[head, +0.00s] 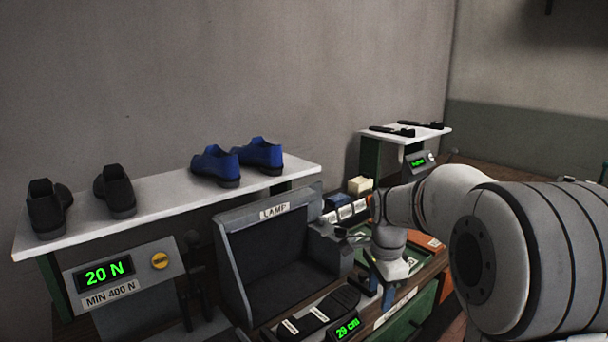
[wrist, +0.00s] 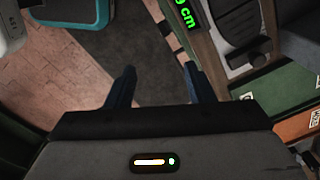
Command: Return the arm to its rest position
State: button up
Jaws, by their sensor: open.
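My gripper (head: 379,284) hangs at the end of my white arm, at the front edge of the bench (head: 432,272), right of the 29 cm display (head: 347,328). In the wrist view my gripper (wrist: 160,75) shows two dark blue fingers spread wide. Nothing is between them but the dark floor mat (wrist: 165,50) below. My arm comes in from the right of the head view and hides part of the bench.
Black shoes (head: 115,190) and blue shoes (head: 258,155) stand on a white shelf (head: 165,207). A LAMP booth (head: 232,262) and a 20 N panel (head: 125,275) are below. A dark sole-shaped gauge (head: 318,310) lies near the gripper. Tiled floor (wrist: 65,85) shows left in the wrist view.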

jog(key=s+a+n+t, duration=0.1)
jog(key=s+n+t, duration=0.1)
jog(key=s+n, duration=1.3)
jog(key=s, duration=0.7)
jog(key=shift+a+r, duration=0.2)
jog(key=shift+r, duration=0.1)
